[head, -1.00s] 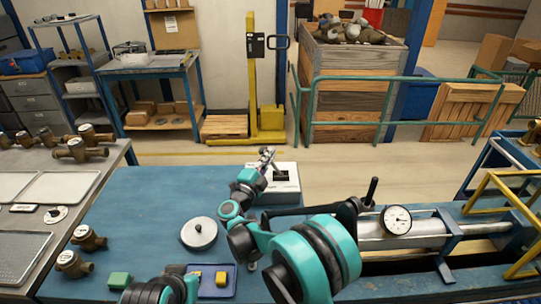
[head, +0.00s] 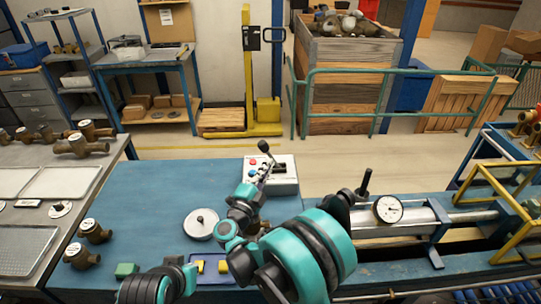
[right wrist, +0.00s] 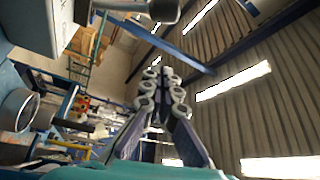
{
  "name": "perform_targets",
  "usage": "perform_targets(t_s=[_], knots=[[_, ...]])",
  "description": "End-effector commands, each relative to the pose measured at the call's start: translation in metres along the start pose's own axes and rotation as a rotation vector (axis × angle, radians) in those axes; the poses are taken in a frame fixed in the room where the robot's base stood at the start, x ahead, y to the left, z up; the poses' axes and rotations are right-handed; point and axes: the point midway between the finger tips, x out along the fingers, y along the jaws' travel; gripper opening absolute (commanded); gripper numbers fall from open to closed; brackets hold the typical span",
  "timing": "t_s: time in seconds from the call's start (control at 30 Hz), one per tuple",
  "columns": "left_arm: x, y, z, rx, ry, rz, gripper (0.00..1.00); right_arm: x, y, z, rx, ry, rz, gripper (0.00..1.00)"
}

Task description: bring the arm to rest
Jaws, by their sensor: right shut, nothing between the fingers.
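My right gripper (head: 265,174) is in front of the white control box (head: 285,180) on the blue bench and overlaps it in the head view. It is shut and empty. In the right wrist view its fingers (right wrist: 158,85) lie close together, with nothing between them. The box shows coloured buttons and a lever with a dark ball end (head: 263,146). I cannot tell whether the gripper touches the box. My right arm (head: 300,255) is bent across the bench's front. Only a link of my left arm shows at the bottom edge; its gripper is out of view.
A grey round lidded piece (head: 201,223) and a blue tray (head: 215,268) with yellow pieces lie left of my right arm. A green block (head: 126,270) and brass meters (head: 94,230) are farther left. A dial gauge (head: 388,209) and pipe rig stand to the right.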

Motion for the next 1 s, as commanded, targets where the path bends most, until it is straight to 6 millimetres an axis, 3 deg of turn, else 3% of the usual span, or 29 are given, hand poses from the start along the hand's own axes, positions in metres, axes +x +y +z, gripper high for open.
perform_targets(t_s=[0.63, 0.77, 0.9, 1.0], knots=[[0.000, 0.000, 0.000, 0.000, 0.000, 0.000, 0.00, -0.003, -0.004, -0.002, -0.004, -0.007, -0.010, 0.00], [0.000, 0.000, 0.000, 0.000, 0.000, 0.000, 0.00, 0.009, -0.038, -0.012, -0.039, -0.066, -0.082, 0.00], [-0.001, 0.000, 0.000, 0.000, 0.000, 0.000, 0.00, 0.018, -0.100, -0.030, -0.156, -0.225, -0.227, 0.00], [-0.001, 0.000, 0.000, 0.000, 0.000, 0.000, 0.00, 0.012, -0.128, -0.043, -0.281, -0.365, -0.308, 0.00]])
